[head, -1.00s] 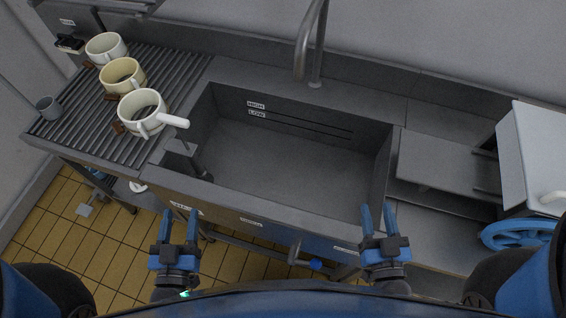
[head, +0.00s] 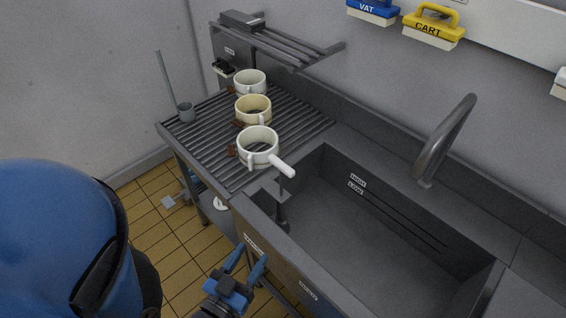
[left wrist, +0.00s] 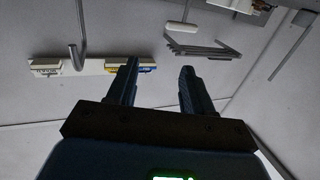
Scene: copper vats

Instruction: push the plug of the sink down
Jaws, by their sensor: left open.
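My left gripper (head: 251,260) is open and empty, in front of the sink's front wall and outside the basin. Its two blue fingers point up toward the sink. In the left wrist view the open fingers (left wrist: 158,78) hold nothing. My right gripper is out of view.
A ribbed drainboard (head: 215,137) left of the sink holds a white cup (head: 250,82), a cream cup (head: 253,110) and a white handled cup (head: 258,147). A curved faucet (head: 444,140) rises behind the basin. A wall rack (head: 285,45) hangs above the drainboard.

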